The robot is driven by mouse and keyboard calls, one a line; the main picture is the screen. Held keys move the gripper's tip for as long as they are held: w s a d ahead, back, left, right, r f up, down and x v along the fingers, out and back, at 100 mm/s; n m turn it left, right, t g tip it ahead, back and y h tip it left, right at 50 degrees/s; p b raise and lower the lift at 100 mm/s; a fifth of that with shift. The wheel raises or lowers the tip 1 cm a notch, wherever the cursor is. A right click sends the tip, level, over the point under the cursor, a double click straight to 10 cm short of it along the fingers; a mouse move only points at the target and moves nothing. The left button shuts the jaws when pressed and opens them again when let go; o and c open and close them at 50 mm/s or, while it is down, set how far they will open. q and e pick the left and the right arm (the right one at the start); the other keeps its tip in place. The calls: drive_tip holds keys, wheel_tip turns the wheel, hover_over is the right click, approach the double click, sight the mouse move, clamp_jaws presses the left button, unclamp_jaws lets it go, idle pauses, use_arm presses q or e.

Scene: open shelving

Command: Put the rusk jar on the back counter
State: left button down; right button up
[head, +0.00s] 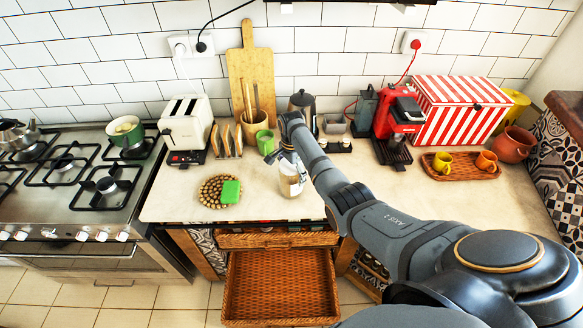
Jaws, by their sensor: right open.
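A pale jar with a light brown band (291,183), which looks like the rusk jar, stands upright on the cream counter (170,205), near its front edge. My right arm reaches in from the lower right across the counter. My right gripper (284,158) is open at the jar's upper part and overlaps it in the picture. I cannot tell whether the fingers touch the jar. The gripper and wrist hide part of the jar's top. My left gripper is not in view.
A wicker drawer (279,286) is open below. The red coffee machine (399,122) and wooden tray (470,172) are to the right.

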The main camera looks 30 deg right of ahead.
wheel_tip(320, 180, up, 11)
drive_tip(key=shift+f+b, duration=0.2)
drive_tip(key=shift+b, duration=0.7)
drive_tip(key=shift+r, duration=0.65)
